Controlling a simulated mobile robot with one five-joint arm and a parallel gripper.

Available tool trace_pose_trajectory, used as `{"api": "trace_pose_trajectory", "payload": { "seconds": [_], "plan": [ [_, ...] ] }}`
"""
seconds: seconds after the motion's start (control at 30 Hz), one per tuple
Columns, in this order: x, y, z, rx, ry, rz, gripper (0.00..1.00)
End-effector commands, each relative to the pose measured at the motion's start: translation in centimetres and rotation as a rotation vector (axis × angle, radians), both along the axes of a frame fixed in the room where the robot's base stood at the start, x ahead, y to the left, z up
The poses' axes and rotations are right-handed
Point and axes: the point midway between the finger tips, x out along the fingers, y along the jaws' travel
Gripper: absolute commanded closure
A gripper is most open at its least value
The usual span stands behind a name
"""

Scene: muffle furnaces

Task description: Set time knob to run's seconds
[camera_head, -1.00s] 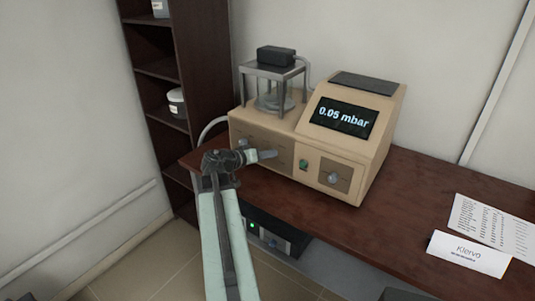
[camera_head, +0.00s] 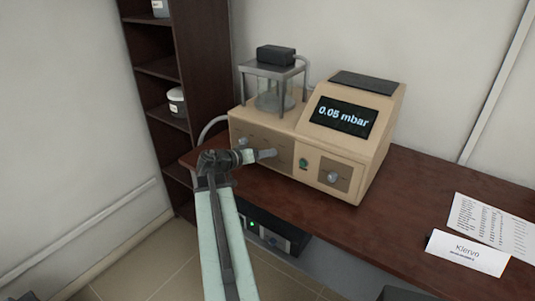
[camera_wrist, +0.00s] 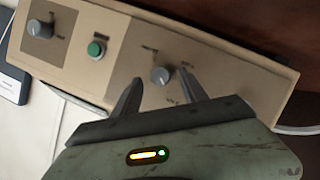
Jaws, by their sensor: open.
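In the wrist view, a grey knob with a pale pointer (camera_wrist: 160,75) sits on the darker panel of the beige machine (camera_head: 317,130). My gripper (camera_wrist: 159,77) is open, its two dark fingers on either side of this knob in the picture; contact cannot be told. In the head view, my gripper (camera_head: 267,154) is in front of the machine's left panel and hides this knob. Another knob (camera_head: 333,177) is on the right panel, and also shows in the wrist view (camera_wrist: 40,29). The labels are too small to read. The screen (camera_head: 344,117) reads 0.05 mbar.
A green button (camera_head: 303,164) sits between the panels. A glass chamber (camera_head: 275,97) stands under a metal frame on the machine. A printed sheet (camera_head: 490,226) and a "Klervo" card (camera_head: 468,253) lie at right on the brown table (camera_head: 400,225). A dark shelf (camera_head: 190,70) stands at left.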

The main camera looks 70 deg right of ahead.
Motion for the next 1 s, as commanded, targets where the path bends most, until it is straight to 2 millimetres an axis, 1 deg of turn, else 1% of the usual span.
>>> {"api": "trace_pose_trajectory", "payload": {
  "seconds": [0.03,0.1,0.2,0.3,0.43,0.87,0.93,0.97,1.0],
  "plan": [
    [0.5,1.1,0.8,-0.001,0.0,0.004,0.5],
    [1.1,2.3,1.2,0.0,0.001,0.003,0.5],
    [1.8,3.8,1.8,0.0,0.001,0.002,0.5],
    [2.4,4.8,2.0,0.0,0.001,0.002,0.5],
    [2.6,5.2,2.0,0.0,0.0,0.0,0.5],
    [2.7,5.2,2.0,0.0,0.0,0.002,0.5],
    [3.9,5.7,2.1,0.0,0.0,0.022,0.5],
    [4.8,6.1,2.1,0.0,0.0,0.038,0.5],
    [6.7,7.0,2.2,0.001,-0.001,0.07,0.5]
  ]
}}
